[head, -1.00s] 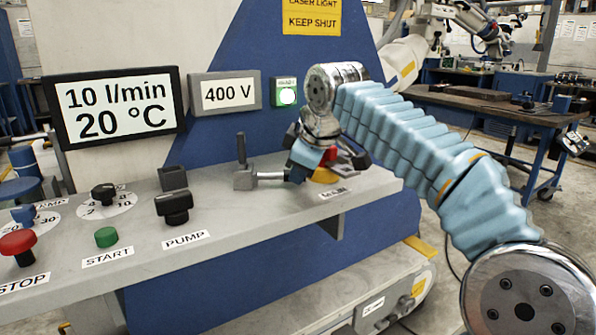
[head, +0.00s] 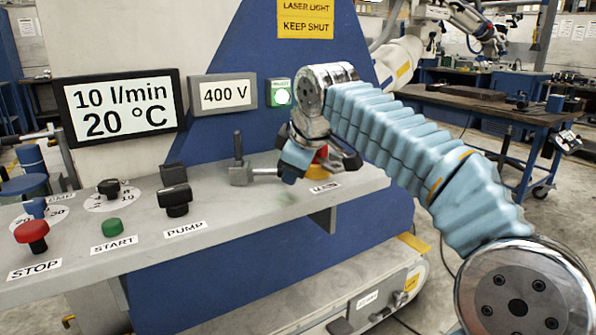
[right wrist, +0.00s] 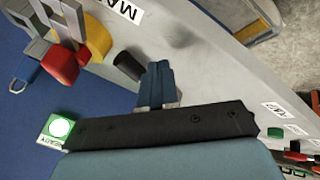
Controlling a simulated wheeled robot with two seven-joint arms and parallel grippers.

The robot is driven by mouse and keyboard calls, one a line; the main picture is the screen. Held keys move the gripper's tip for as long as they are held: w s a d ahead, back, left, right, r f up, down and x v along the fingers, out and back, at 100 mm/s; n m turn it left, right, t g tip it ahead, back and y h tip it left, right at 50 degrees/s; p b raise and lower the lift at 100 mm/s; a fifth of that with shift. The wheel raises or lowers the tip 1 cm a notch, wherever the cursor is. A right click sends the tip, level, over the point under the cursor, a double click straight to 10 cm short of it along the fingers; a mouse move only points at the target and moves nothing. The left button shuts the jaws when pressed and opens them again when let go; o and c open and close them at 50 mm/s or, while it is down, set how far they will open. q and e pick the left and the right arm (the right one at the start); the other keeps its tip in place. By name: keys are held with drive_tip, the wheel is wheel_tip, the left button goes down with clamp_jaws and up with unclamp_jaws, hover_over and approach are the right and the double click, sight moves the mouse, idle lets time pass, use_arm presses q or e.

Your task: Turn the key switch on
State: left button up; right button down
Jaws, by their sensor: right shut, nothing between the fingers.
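I see nothing labelled as a key switch and cannot tell which fitting it is. My right gripper (head: 291,177) is shut and empty, its blue fingers pointing down over the right part of the panel. A grey block (head: 240,174) with an upright dark pin and a sideways rod (head: 265,173) stands just left of the fingers. In the right wrist view a dark cylinder (right wrist: 128,65) shows beside the fingers (right wrist: 156,85); I cannot tell whether they touch. A red handle (right wrist: 60,64) on a yellow base (right wrist: 97,40) stands near the MAIN label, mostly hidden in the head view.
On the panel's left part are a red STOP button (head: 32,234), a green START button (head: 112,227), a black PUMP knob (head: 175,199) and a black dial (head: 109,188). Displays (head: 120,108) stand behind them. The panel front is clear below the gripper.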

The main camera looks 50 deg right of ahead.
drive_tip(key=shift+v, duration=0.9)
drive_tip(key=shift+s+d+r, duration=0.1)
drive_tip(key=shift+d+r, duration=0.05)
drive_tip(key=shift+r, duration=0.15)
drive_tip(key=d+p+v, duration=0.1)
drive_tip(key=v, duration=0.6)
drive_tip(key=shift+s+a+r, duration=0.15)
drive_tip(key=shift+s+r, duration=0.1)
drive_tip(key=shift+s, duration=0.15)
